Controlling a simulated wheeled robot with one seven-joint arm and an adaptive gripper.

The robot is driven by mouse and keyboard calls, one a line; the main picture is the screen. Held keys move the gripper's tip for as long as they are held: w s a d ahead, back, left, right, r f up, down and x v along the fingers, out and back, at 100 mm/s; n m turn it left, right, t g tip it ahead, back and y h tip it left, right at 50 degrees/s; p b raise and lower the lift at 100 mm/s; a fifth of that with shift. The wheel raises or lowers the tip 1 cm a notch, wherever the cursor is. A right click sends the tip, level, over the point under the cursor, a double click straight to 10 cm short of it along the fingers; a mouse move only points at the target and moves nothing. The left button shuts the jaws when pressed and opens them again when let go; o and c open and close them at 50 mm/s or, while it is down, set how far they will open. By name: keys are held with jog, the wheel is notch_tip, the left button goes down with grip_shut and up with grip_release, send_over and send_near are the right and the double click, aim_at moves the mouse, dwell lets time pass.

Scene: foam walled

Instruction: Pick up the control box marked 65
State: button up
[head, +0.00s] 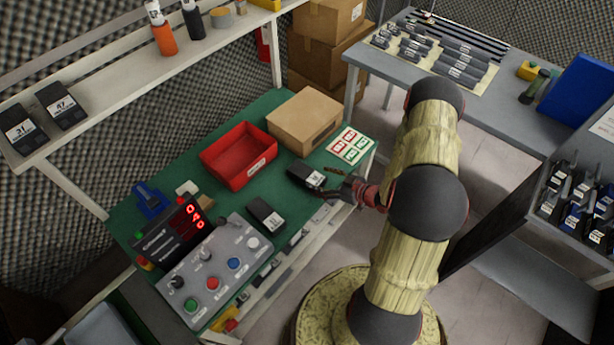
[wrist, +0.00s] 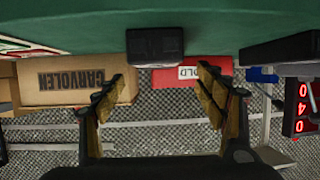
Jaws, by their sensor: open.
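Two small black control boxes lie on the green bench top (head: 165,215). One black box (head: 305,176) with a white label lies near the bench's right end, just left of my gripper (head: 325,184). The other black box (head: 265,213) lies closer to the control panel. I cannot read the number on either label, so I cannot tell which is marked 65. In the wrist view the near black box (wrist: 155,46) sits ahead of and between the spread fingers of my gripper (wrist: 158,82), with a gap. My gripper is open and empty.
A red bin (head: 239,155), a cardboard box (head: 304,120) and a label sheet (head: 350,145) lie behind the near box. A panel with knobs and buttons (head: 215,270) and a red-digit display (head: 172,238) stand left. Boxes marked 31 (head: 22,130) and 47 (head: 62,105) sit on the shelf.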

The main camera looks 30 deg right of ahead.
aim_at(307, 173)
jog(key=b+x, duration=0.1)
jog(key=x, duration=0.2)
jog(key=b+x, duration=0.1)
jog(key=x, duration=0.2)
jog(key=shift+w+d+f+b, duration=0.15)
jog(key=shift+f+b, duration=0.15)
jog(key=shift+b, duration=0.1)
jog(key=shift+w, duration=0.5)
jog(key=shift+c, duration=0.2)
jog(key=c, duration=1.5)
